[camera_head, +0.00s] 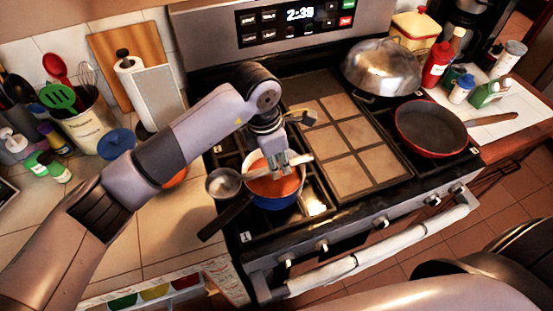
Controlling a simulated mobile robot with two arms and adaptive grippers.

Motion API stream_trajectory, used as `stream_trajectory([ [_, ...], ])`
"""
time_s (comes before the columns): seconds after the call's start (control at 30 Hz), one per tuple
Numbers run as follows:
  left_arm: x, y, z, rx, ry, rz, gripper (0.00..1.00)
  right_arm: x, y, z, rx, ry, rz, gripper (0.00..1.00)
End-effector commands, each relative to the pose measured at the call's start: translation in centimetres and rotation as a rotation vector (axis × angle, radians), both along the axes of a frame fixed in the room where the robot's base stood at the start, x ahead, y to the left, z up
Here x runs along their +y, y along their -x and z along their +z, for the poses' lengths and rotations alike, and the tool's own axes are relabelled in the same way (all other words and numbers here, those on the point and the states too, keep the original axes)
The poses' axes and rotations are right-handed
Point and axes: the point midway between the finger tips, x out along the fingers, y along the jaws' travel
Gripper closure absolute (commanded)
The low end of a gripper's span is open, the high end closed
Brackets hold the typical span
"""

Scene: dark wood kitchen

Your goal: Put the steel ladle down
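The steel ladle (224,183) shows across a blue pot (275,202) of orange-red soup on the front left burner. Its bowl sticks out past the pot's left rim, and its handle runs right over the soup. My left gripper (281,168) is above the pot, pointing down, with its fingers closed around the ladle's handle. I cannot tell whether the ladle touches the pot's rim. The fingers hide part of the handle. My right gripper is not in view.
The pot's dark handle (226,217) points to the lower left. A tiled panel (345,135) covers the stove's middle. A red pan (430,127) and a domed steel lid (381,67) are on the right. A utensil crock (90,125) and a paper towel roll (155,95) stand on the left counter.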

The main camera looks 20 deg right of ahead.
Motion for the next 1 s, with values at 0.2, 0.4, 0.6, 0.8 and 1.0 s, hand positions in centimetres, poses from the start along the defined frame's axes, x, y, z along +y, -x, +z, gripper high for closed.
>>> stream_trajectory([
  [0.2, 0.0, 0.0, 0.0, 0.0, 0.0, 0.0, 0.63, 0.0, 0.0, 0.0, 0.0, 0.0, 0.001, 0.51],
  [0.4, 0.0, 0.0, 0.1, 0.0, 0.0, 0.0, 0.63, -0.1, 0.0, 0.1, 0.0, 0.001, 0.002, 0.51],
  [0.6, 0.3, -0.2, 1.6, -0.005, 0.001, 0.0, 0.63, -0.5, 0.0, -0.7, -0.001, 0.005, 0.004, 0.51],
  [0.8, 0.9, -0.1, 5.8, -0.007, 0.002, 0.0, 0.63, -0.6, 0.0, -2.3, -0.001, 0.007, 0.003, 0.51],
  [1.0, 1.6, 0.0, 9.7, -0.005, 0.001, 0.0, 0.63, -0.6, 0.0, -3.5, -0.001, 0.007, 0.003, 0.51],
])
